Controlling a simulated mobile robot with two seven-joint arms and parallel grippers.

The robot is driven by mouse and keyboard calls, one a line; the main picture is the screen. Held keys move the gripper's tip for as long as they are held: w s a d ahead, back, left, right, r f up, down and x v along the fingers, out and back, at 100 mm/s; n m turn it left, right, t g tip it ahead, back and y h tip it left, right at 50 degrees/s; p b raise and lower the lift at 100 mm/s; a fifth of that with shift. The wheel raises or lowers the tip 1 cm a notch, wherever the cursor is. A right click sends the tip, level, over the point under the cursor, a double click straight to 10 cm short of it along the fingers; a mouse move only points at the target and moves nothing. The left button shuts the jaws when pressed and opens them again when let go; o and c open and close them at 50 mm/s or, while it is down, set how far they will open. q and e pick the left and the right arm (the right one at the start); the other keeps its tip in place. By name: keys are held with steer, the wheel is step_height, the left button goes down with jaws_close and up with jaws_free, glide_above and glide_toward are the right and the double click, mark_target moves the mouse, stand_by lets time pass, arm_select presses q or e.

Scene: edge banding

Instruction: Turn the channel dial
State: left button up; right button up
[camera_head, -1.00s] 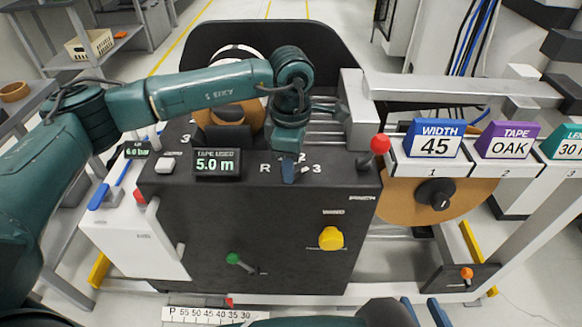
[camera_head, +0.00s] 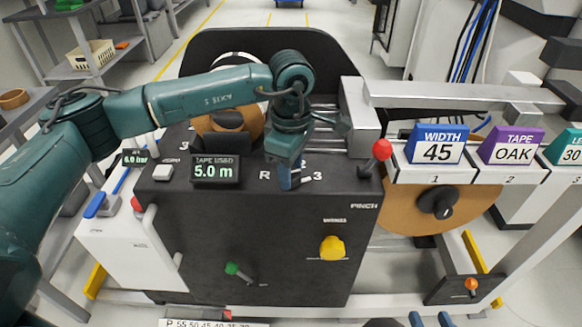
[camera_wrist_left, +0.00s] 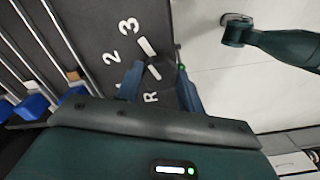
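The channel dial (camera_wrist_left: 167,77) is a dark round knob with a white mark, on the black machine top beside the labels R, 1, 2 and 3. My left gripper (camera_wrist_left: 160,85) is over it, with one blue finger on each side in the left wrist view. The fingers are apart; I see no clear contact with the knob. In the head view, my left gripper (camera_head: 290,178) hides most of the dial between R and 3. My right gripper (camera_head: 430,320) shows only as two separated blue fingertips at the bottom edge.
A red ball-topped lever (camera_head: 381,150) stands right of the dial. The tape display (camera_head: 215,170) reads 5.0 m to its left. A yellow knob (camera_head: 332,248) and green lever (camera_head: 233,269) are on the front face. WIDTH 45 and TAPE OAK signs stand right.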

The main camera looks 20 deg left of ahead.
arm_select(q)
steer(key=o, duration=0.5)
steer(key=shift+c, duration=0.2)
step_height(320, 180, up, 13)
steer(key=shift+p, duration=0.4)
arm_select(e)
steer(key=shift+w+a+f, duration=0.1)
steer(key=shift+w+a, duration=0.1)
arm_select(q)
steer(key=shift+r, duration=0.1)
